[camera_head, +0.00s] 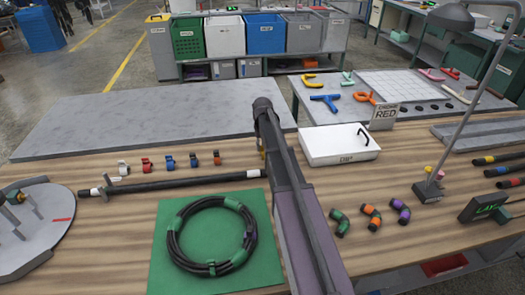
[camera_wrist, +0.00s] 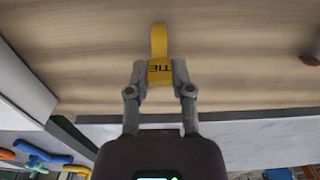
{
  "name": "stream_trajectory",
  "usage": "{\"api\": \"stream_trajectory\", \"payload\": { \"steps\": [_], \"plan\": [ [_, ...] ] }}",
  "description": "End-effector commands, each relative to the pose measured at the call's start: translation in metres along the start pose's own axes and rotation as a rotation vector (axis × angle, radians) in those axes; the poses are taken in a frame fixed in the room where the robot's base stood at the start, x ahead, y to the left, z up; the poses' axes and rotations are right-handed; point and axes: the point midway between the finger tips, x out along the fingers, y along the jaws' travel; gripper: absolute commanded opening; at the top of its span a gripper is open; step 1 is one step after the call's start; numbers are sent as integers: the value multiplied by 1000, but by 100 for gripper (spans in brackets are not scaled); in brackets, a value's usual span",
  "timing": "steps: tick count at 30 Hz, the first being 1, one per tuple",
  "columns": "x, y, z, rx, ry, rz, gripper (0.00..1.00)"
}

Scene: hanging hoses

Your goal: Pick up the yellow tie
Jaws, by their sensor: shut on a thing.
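The yellow tie (camera_wrist: 159,42) is a strap with the dark letters "TIE" on it, seen in the wrist view. My gripper (camera_wrist: 160,70) is shut on its lettered part, one finger on each side. The rest of the strap sticks out past the fingertips, over the wooden tabletop. I cannot tell whether the tie touches the wood. In the head view my arm hides most of the gripper, and only a small yellow bit shows beside it.
A black hose coil (camera_head: 177,247) lies on a green mat (camera_head: 263,281). Several coloured clips (camera_head: 170,161) stand in a row behind a straight black hose (camera_head: 180,184). A white box (camera_head: 335,146) and a lamp (camera_head: 430,188) are to the right. A bare grey table (camera_head: 150,118) lies behind.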

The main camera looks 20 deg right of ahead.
Motion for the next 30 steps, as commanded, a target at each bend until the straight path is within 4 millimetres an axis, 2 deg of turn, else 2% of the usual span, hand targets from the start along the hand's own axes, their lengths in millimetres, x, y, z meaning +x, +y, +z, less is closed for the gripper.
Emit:
{"api": "stream_trajectory", "payload": {
  "steps": [17,30],
  "plan": [
    [-6,0,0,-1,0,0,11],
    [-41,-1,0,-1,0,0,11]
  ]
}}
